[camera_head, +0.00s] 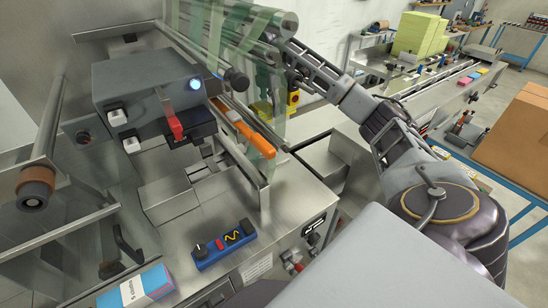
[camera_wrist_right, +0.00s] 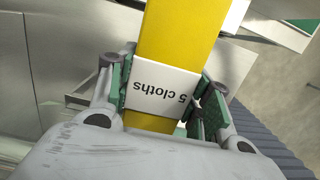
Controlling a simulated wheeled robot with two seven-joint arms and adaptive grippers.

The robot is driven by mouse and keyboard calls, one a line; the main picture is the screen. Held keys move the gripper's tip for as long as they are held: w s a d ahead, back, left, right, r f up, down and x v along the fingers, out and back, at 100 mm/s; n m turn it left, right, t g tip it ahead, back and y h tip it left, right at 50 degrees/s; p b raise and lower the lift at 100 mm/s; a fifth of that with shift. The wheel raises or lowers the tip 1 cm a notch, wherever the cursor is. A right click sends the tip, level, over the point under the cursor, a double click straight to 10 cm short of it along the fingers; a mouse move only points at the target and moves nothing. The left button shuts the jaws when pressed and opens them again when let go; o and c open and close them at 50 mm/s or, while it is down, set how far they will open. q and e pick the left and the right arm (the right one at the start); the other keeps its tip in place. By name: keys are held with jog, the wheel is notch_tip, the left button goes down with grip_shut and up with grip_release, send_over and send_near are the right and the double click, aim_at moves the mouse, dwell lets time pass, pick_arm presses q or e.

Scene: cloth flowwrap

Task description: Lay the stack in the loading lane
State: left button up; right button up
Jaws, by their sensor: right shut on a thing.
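In the right wrist view my right gripper (camera_wrist_right: 165,92) is shut on a yellow cloth stack (camera_wrist_right: 180,32). A white band (camera_wrist_right: 163,87) reading "5 cloths", upside down in this view, wraps the stack between the green-padded fingers. The stack's far end runs out of the top of the picture. Metal surfaces lie around and below it. In the head view my right arm (camera_head: 345,90) reaches up and left, and its gripper is hidden behind the film. A long metal lane (camera_head: 440,95) runs at the upper right; I cannot tell whether the stack touches it. My left gripper is not in view.
The wrapping machine (camera_head: 150,85) with its film roll (camera_head: 235,15) fills the left. Yellow-green stacks (camera_head: 415,35) stand at the back; a cardboard box (camera_head: 520,130) is at right.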

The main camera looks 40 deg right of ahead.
notch_tip(320, 180, down, 17)
jog(key=b, duration=0.9)
jog(key=shift+r, duration=0.1)
jog(key=shift+f, duration=1.75)
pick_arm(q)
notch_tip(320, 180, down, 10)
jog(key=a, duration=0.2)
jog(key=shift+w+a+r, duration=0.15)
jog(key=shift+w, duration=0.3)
pick_arm(e)
jog(key=shift+f, duration=0.2)
